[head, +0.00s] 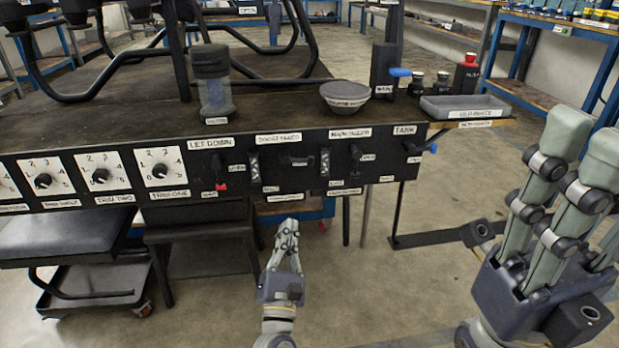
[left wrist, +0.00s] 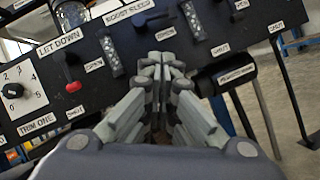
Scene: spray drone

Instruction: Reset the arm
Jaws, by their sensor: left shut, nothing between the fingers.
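My left gripper (head: 288,224) is in front of the black control panel (head: 115,160), below the lower edge of its right half. Its fingers are together, with nothing between them. In the left wrist view the closed fingers (left wrist: 163,62) point at the panel, below the "boost" label. The gap to the panel is hard to judge. My right gripper (head: 584,130) is large and close at the right edge, its fingers pointing up. Part of it is cut off or hidden, so its opening is unclear. It appears to hold nothing.
A red-tipped lever (head: 221,186) and several switches stick out of the panel. Floor right of the panel is mostly open.

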